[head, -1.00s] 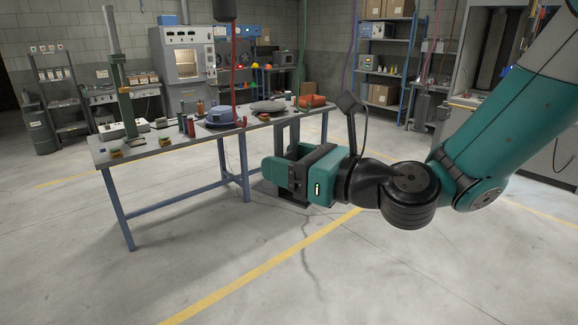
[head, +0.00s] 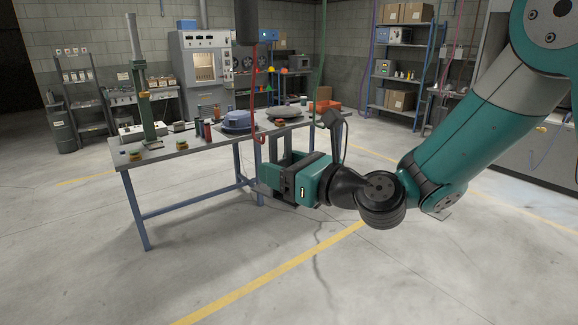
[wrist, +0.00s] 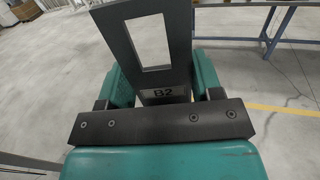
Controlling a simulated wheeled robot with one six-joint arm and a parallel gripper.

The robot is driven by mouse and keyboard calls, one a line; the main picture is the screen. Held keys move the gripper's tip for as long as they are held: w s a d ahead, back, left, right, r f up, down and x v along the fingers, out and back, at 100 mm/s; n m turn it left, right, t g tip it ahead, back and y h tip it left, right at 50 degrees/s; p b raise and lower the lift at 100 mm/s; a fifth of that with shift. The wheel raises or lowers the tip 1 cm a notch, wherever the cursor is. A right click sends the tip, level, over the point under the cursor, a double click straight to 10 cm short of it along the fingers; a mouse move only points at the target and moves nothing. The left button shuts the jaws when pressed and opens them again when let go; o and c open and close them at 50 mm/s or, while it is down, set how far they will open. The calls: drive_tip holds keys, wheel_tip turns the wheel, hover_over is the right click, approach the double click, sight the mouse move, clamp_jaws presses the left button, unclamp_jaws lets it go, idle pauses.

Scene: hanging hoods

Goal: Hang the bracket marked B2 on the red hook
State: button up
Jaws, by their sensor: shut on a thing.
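The bracket marked B2 (wrist: 160,94) is a dark grey plate with a rectangular window, seen in the wrist view. Its lower end with the B2 label sits between the teal fingers of my gripper (wrist: 158,88). My gripper, also in the head view (head: 273,174), is shut on it, in front of the table's right part. The bracket is hard to make out in the head view. The red hook (head: 254,98) hangs on a long red rod from a dark cylinder overhead, and its lower end shows just above my gripper in the picture. Their gap in depth is unclear.
A grey table (head: 190,153) with blue legs stands behind, bearing a blue round object (head: 237,121), a grey disc (head: 284,113) and a green column (head: 144,90). Green and purple lines hang farther right. The floor in front is open.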

drive_tip(key=shift+w+a+r+p, duration=0.1)
drive_tip(key=shift+w+a+p, duration=0.25)
drive_tip(key=shift+w, duration=0.25)
drive_tip(key=shift+w+a+p, duration=0.25)
drive_tip(key=shift+w+p, duration=0.1)
drive_tip(key=shift+w, duration=0.05)
idle(0.3)
drive_tip(key=shift+w+a+p, duration=0.35)
drive_tip(key=shift+w+p, duration=0.2)
drive_tip(key=shift+p, duration=0.1)
drive_tip(key=shift+w+a+p, duration=0.25)
drive_tip(key=shift+w+p, duration=0.1)
drive_tip(key=shift+w+a+p, duration=0.45)
drive_tip(key=shift+w+p, duration=0.2)
drive_tip(key=shift+p, duration=0.1)
drive_tip(key=shift+w+a+p, duration=0.4)
drive_tip(key=shift+w+p, duration=0.2)
drive_tip(key=shift+p, duration=0.1)
drive_tip(key=shift+f+b, duration=0.95)
drive_tip(key=shift+f, duration=0.5)
